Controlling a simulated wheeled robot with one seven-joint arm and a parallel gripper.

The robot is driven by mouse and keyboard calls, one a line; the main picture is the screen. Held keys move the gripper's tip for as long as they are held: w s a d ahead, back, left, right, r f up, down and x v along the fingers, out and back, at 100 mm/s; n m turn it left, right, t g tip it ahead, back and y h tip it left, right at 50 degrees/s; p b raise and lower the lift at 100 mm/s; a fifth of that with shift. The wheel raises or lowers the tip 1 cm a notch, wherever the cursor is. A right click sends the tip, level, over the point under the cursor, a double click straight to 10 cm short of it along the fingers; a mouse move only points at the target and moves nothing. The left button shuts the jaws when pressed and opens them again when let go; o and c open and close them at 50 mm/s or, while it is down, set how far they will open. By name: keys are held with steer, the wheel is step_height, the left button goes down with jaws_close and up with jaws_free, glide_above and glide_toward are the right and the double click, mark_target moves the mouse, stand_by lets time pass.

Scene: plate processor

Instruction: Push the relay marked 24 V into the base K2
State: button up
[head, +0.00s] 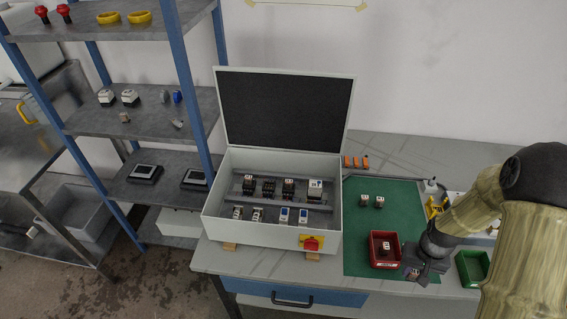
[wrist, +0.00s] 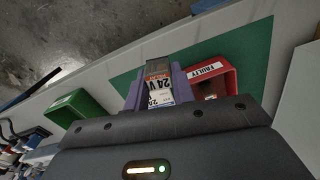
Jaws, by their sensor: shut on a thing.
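My gripper (wrist: 157,90) is shut on the relay marked 24 V (wrist: 157,78), whose printed label shows between the two fingers in the wrist view. In the head view my gripper (head: 412,270) is over the bench beside the red bin, low at the right of the control box. The open grey control box (head: 270,234) stands left of it, with a row of devices on its upper rail. A dark, lower device (head: 268,187) sits there between taller ones with pale tops. The base labels are too small to read, so I cannot tell which is K2.
The red bin (head: 374,236), marked FAULTY in the wrist view (wrist: 228,72), holds a relay. A green bin (head: 471,268) stands to the right. Two relays (head: 364,200) (head: 379,202) stand on the green mat (head: 357,225). The box's lid (head: 287,112) is raised behind it.

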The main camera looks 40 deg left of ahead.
steer(key=w+d+f+m, duration=0.1)
steer(key=d+f+m, duration=0.1)
steer(key=d, duration=0.7)
steer(key=w+d+f+m, duration=0.1)
steer(key=d+f, duration=0.3)
steer(key=d, duration=0.6)
steer(key=shift+d+f+m, duration=0.25)
steer(key=shift+f+m, duration=0.15)
steer(key=shift+m, duration=0.2)
